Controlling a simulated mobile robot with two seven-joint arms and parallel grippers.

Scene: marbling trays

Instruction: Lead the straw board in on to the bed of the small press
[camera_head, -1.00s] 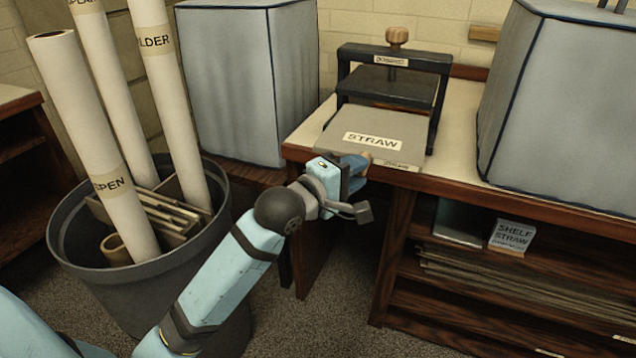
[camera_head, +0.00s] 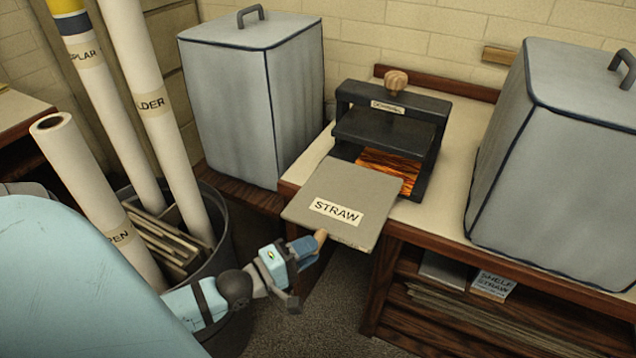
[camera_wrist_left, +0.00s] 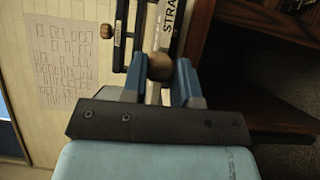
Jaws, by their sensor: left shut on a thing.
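The straw board (camera_head: 342,187) is a flat grey board with a white STRAW label. It lies just in front of the small press (camera_head: 430,130), jutting out past the table's front edge. My left gripper (camera_head: 318,240) is shut on the brown knob (camera_wrist_left: 160,67) at the board's near edge. The wrist view shows the board nearly edge-on beyond the fingers. The press is black with a wooden knob on top. On its bed lies an orange-and-dark marbled sheet (camera_head: 385,165), partly hidden by the board. Whether the board's far edge touches the bed cannot be told. My right gripper is not in view.
Grey covered boxes stand left (camera_head: 225,110) and right (camera_head: 550,150) of the press. A bin (camera_head: 215,265) of paper rolls and boards is near my left arm. Below the table, a shelf (camera_head: 400,335) holds flat sheets and a SHELF STRAW card (camera_head: 492,284). Bare tabletop shows right of the press.

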